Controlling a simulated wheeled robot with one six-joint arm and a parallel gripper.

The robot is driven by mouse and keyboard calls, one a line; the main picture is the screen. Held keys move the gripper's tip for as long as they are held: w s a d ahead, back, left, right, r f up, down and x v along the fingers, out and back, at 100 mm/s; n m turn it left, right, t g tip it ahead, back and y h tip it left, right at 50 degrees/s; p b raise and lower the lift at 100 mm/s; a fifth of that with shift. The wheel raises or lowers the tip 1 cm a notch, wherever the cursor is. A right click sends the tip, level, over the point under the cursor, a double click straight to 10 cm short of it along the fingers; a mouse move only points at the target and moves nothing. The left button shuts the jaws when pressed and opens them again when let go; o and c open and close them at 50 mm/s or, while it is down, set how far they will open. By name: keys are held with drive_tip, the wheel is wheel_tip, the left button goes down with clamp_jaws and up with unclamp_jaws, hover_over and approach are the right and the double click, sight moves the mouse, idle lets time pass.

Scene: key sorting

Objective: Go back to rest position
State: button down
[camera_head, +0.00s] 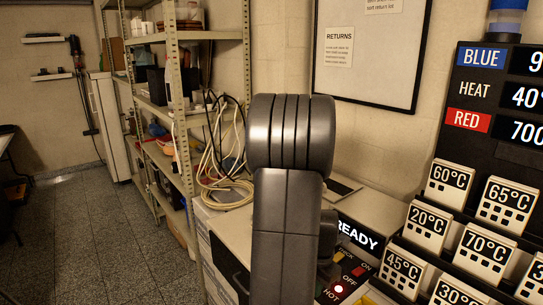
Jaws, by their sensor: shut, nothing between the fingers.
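My grey arm stands upright in the middle of the camera_head view, with a thick ribbed joint at its top. My gripper is not seen in this view. The arm hides part of the counter and machine behind it. A rack of white temperature tags (485,252) stands at the right, with tags such as 60°C (450,184), 65°C (508,205) and 70°C (484,254).
A black panel (503,100) reads BLUE, HEAT and RED. A READY display (358,241) and a lit red HOT light (338,289) are beside my arm. Metal shelves (178,100) and coiled cables (226,190) are left. The floor (90,240) at left is clear.

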drive_tip(key=shift+w+a+r, duration=0.2)
drive_tip(key=shift+a+r, duration=0.2)
drive_tip(key=shift+r, duration=0.1)
drive_tip(key=r, duration=0.5)
drive_tip(key=shift+s+d+r, duration=0.1)
drive_tip(key=shift+s+d, duration=0.1)
drive_tip(key=shift+d, duration=0.15)
